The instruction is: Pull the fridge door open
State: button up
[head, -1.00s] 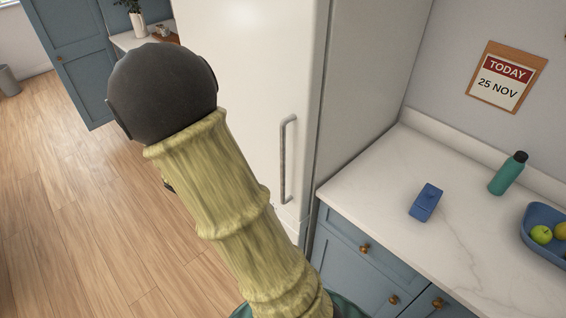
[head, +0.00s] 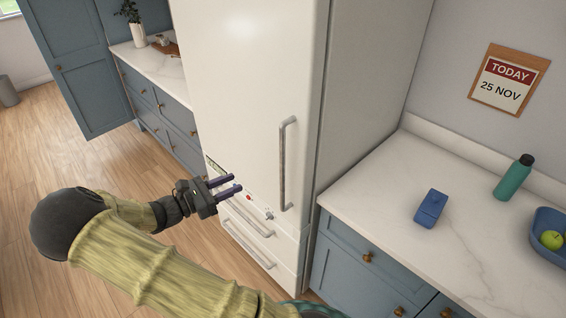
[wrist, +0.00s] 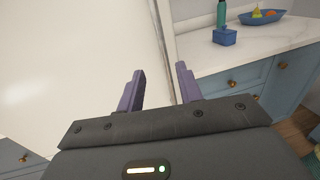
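The white fridge door (head: 245,90) is closed, with a vertical grey bar handle (head: 284,165) near its right edge. My gripper (head: 236,184) is in front of the lower part of the door, left of the handle and apart from it. Its two purple fingers are spread with nothing between them. In the wrist view my gripper (wrist: 160,85) is open, with the white door (wrist: 80,60) on its left and the counter beyond to the right. The handle does not show clearly in the wrist view.
Two drawers with bar handles (head: 248,258) sit below the fridge door. A white counter (head: 380,200) at the right holds a blue box (head: 431,207), a green bottle (head: 514,178) and a blue bowl (head: 545,258) with fruit. Open wooden floor (head: 40,150) lies at the left.

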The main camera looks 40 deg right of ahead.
aim_at(283, 162)
jog(key=shift+d, duration=0.1)
jog(key=d+p, duration=0.1)
jog(key=d, duration=0.4)
jog(key=s+d+p, duration=0.1)
jog(key=d+p, duration=0.1)
jog(key=d, duration=0.4)
jog(key=s+d+p, duration=0.1)
jog(key=d, duration=0.5)
jog(key=shift+s+d+p, duration=0.1)
jog(key=shift+p, duration=0.2)
grip_shut()
